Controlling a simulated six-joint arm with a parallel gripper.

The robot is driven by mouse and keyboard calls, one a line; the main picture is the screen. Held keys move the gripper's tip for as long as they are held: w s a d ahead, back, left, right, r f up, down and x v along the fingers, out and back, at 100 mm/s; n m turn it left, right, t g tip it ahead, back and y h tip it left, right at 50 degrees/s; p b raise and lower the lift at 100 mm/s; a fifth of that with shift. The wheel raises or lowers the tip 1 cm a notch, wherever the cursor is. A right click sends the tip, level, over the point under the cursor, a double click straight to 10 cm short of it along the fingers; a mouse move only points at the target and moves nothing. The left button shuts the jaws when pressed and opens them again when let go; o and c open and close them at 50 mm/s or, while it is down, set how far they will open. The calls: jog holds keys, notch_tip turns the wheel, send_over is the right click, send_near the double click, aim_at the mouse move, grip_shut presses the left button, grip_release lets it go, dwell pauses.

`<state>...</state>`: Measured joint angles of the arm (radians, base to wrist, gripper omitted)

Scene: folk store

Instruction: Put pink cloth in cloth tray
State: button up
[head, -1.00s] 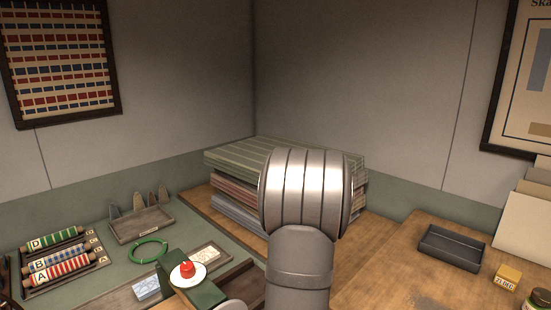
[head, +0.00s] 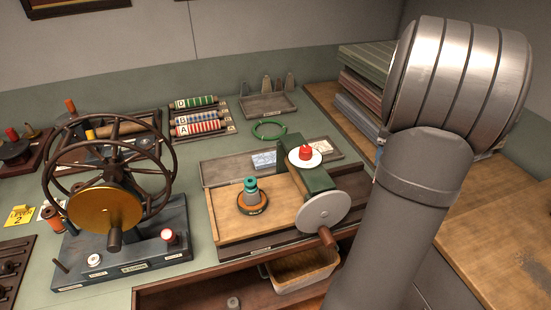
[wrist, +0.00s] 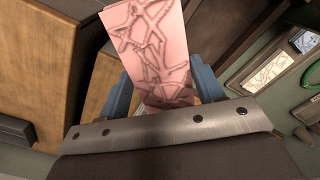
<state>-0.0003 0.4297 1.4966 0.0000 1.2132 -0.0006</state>
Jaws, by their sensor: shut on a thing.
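My gripper (wrist: 163,95) shows in the wrist view, its two blue fingers shut on the pink cloth (wrist: 150,30). The cloth is a flat pale pink strip with a darker branching pattern, and it extends away from the fingers to the top of the picture. Its lower part is between the fingers. In the head view, my large grey arm links fill the right side; the gripper and the cloth do not show there. I cannot make out which container is the cloth tray; a grey-brown tray (head: 268,105) stands on the green counter at the back.
A crank machine with a green block (head: 317,185) stands mid-counter, with a spoked wheel (head: 107,178) at left. Patterned rollers (head: 198,121) and a green ring (head: 269,130) lie behind. Stacked folded fabric (head: 362,85) is beside my arm. Wooden surfaces are close around the gripper.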

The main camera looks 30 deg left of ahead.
notch_tip(320, 180, up, 9)
jog(key=n, duration=2.7)
send_over(228, 170)
jog(key=f, duration=2.4)
jog(key=shift+w+d+f, duration=0.1)
jog(key=shift+d+f, duration=0.15)
jog(key=shift+d, duration=0.1)
jog(key=shift+a+f, duration=0.3)
jog(key=shift+f, duration=1.9)
